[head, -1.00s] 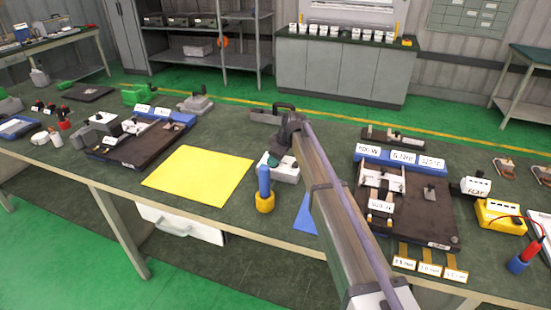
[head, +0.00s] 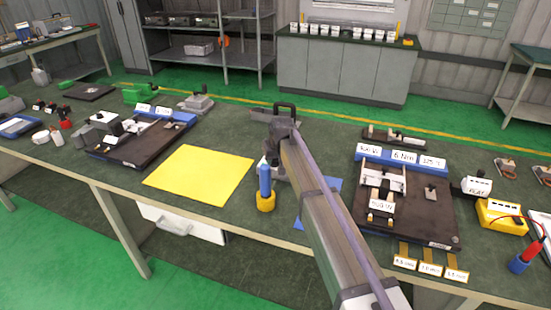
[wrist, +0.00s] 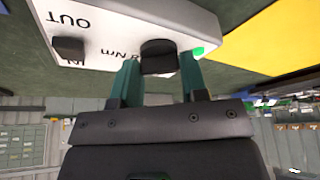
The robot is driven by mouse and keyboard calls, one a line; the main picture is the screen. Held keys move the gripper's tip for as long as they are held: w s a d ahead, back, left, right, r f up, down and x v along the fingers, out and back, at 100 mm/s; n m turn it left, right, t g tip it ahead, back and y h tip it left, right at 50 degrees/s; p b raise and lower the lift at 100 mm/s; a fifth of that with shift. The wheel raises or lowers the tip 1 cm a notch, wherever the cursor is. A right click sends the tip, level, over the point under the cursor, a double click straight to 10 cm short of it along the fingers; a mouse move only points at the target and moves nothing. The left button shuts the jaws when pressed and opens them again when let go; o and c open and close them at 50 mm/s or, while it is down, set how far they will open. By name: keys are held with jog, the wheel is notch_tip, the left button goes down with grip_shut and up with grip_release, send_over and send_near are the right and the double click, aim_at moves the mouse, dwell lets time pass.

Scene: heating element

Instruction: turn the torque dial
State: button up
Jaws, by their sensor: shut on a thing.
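The torque dial (wrist: 158,56) is a dark knob on a white box (wrist: 110,18) in the wrist view. My gripper (wrist: 160,68) is shut on it, with one teal finger on each side. The box shows upside-down "OUT" and partly hidden "Nm" lettering, and a second dark knob (wrist: 68,48). A small green spot (wrist: 198,50) shows at the box's edge beside the right finger. In the head view my arm hides most of the box, and the dial and fingertips cannot be made out.
A blue-handled tool in a yellow base (head: 265,201) stands just in front of the box. A yellow mat (head: 200,175) lies left and a blue sheet (head: 312,208) lies right. A dark fixture board (head: 415,222) with white labels lies further right. A grey handled block (head: 262,115) stands behind.

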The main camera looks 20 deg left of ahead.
jog(key=shift+m, duration=0.6)
jog(key=shift+m+h, duration=0.3)
jog(key=o, duration=0.9)
jog(key=p+v, duration=1)
jog(key=shift+s+r, duration=0.3)
jog(key=shift+r, duration=0.05)
jog(key=shift+d, duration=0.1)
